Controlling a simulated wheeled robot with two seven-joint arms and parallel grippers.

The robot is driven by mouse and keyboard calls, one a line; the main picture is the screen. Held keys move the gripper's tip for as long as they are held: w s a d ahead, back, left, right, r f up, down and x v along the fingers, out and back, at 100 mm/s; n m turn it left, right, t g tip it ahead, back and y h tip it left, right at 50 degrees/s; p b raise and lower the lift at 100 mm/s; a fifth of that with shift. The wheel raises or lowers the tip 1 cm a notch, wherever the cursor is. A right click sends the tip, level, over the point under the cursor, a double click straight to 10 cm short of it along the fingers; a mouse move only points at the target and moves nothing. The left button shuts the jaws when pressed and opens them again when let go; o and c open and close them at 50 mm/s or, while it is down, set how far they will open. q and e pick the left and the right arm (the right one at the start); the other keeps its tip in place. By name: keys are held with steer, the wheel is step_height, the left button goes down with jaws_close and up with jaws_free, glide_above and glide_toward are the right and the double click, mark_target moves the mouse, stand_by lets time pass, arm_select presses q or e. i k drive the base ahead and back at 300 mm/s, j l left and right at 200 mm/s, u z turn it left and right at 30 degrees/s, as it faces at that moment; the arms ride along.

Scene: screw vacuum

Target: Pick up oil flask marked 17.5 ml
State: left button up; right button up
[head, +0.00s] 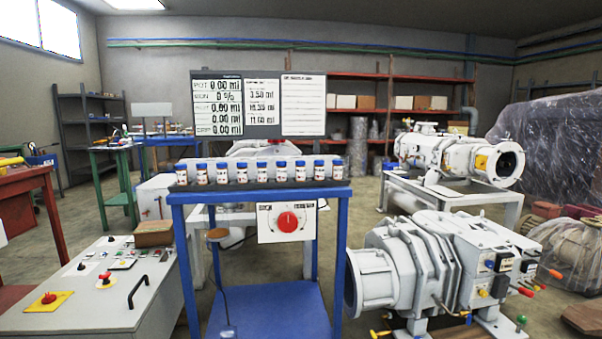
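A row of several small oil flasks (260,172) with blue caps and white-and-orange labels stands upright on the dark top shelf of a blue cart (264,193). The label markings are too small to read, so I cannot tell which flask is marked 17.5 ml. The leftmost flask (181,174) and the rightmost flask (337,170) stand near the two ends of the shelf. Neither of my grippers shows in the head view.
A display board (258,104) stands behind the flasks. A box with a red knob (287,222) hangs below the shelf. A grey control console (85,290) stands at left, with a large pump (430,265) at right. Open floor (375,215) shows behind the cart.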

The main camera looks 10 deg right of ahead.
mark_target(319, 164)
steer(key=i+l+z, duration=0.1)
steer(key=z, duration=0.3)
steer(key=i+z, duration=0.2)
steer(key=z, duration=0.25)
steer(key=i+z, duration=0.15)
steer(key=z, duration=0.25)
